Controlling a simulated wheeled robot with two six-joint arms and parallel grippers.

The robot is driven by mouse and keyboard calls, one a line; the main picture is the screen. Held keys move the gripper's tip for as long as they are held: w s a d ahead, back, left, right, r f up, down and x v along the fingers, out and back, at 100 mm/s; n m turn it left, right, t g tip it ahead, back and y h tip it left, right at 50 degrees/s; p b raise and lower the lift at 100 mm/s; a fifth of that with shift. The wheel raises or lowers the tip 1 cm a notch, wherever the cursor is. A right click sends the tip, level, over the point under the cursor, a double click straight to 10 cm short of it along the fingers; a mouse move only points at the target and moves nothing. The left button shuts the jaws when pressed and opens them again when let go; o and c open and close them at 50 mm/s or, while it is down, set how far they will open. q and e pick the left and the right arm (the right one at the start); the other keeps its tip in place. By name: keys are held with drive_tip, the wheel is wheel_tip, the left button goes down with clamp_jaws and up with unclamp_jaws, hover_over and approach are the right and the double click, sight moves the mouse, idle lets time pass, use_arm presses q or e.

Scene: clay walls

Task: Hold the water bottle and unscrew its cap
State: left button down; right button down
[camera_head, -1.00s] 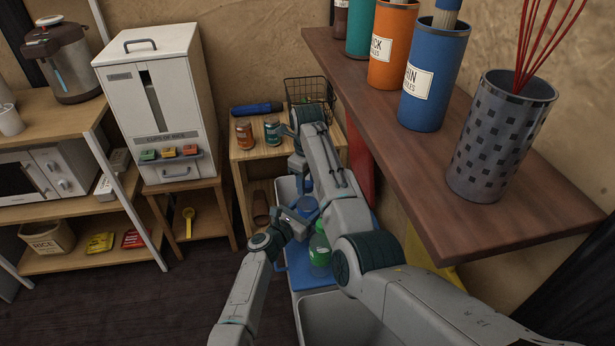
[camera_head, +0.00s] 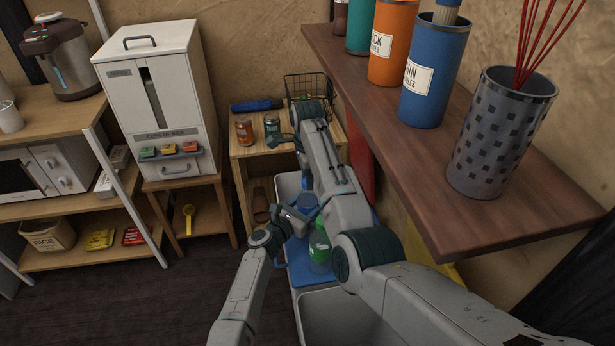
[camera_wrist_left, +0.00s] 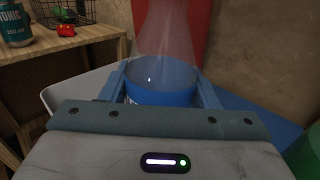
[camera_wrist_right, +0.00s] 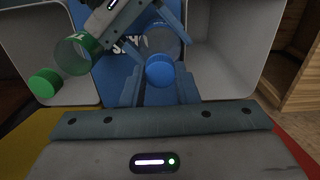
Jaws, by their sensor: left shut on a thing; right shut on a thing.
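The water bottle (camera_wrist_left: 165,45) is clear with a blue band low on its body. In the left wrist view it stands between the fingers of my left gripper (camera_head: 300,214), which is shut on it. In the right wrist view a round blue cap (camera_wrist_right: 160,71) sits between the fingertips of my right gripper (camera_wrist_right: 160,88), which is shut on it. The clear bottle body shows just behind the cap; I cannot tell whether the cap is still threaded on the neck. In the head view my right arm hides most of the bottle's upper part.
A green-labelled clear bottle (camera_head: 320,250) stands close by on a blue surface (camera_head: 298,262) between grey bins (camera_head: 325,315). Its green cap also shows in the right wrist view (camera_wrist_right: 45,83). A wooden shelf (camera_head: 480,190) with canisters overhangs on the right. A small table (camera_head: 250,150) holds cans.

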drive_tip(key=n, duration=0.9)
drive_tip(key=shift+n, duration=0.3)
drive_tip(key=n, duration=0.3)
drive_tip(key=shift+n, duration=0.4)
drive_tip(key=n, duration=0.3)
drive_tip(key=shift+n, duration=0.4)
drive_tip(key=n, duration=0.3)
drive_tip(key=shift+n, duration=0.3)
drive_tip(key=n, duration=0.5)
drive_tip(key=shift+r+n, duration=0.1)
drive_tip(key=shift+n, duration=0.2)
drive_tip(key=n, duration=1.8)
drive_tip(key=shift+r, duration=0.15)
